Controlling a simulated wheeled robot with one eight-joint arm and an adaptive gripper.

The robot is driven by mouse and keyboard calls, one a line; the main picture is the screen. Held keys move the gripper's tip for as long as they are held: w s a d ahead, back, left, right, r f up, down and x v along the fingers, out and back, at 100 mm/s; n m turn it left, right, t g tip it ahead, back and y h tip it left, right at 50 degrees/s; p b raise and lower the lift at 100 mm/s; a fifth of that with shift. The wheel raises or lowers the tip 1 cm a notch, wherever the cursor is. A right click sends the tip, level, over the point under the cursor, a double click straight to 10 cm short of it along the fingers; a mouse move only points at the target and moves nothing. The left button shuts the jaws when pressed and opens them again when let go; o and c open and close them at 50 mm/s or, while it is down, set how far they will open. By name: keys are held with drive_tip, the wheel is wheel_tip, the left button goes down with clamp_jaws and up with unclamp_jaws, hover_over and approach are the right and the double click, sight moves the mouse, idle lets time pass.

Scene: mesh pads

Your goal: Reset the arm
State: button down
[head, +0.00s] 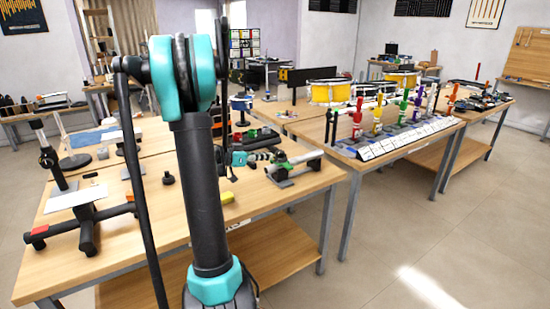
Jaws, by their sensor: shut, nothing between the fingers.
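My arm rises large through the middle of the head view, with a dark upper link and teal joints. Past the top joint a slim dark part of it hangs down over the near workbench (120,165). At its lower end my gripper (230,173) shows small and dark, partly hidden by the arm. It is shut and holds nothing.
The near bench carries a dark stand with a white plate (76,196), a yellow block (227,197) and a clamp-like tool (293,166). The right bench bears coloured upright tools (377,115) and yellow drums (330,92). Floor (440,240) is clear at right.

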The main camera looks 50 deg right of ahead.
drive_tip(key=shift+w+a+r, duration=0.1)
drive_tip(key=shift+a, duration=0.35)
drive_tip(key=s+a+f+n+t+y, duration=0.2)
drive_tip(key=a+f+n+y, duration=0.2)
drive_tip(key=a, duration=1.1)
drive_tip(key=s+a+f+n+t+y, duration=0.3)
drive_tip(key=a+n, duration=0.6)
drive_tip(key=a, duration=0.6)
drive_tip(key=s+a+f+n+t+y, duration=0.2)
drive_tip(key=a+f+n+y, duration=0.4)
drive_tip(key=a, duration=0.9)
drive_tip(key=shift+s+f+n+t+y, duration=0.3)
drive_tip(key=shift+f+t+y, duration=0.3)
drive_tip(key=shift+y, duration=0.2)
drive_tip(key=shift+a, duration=0.1)
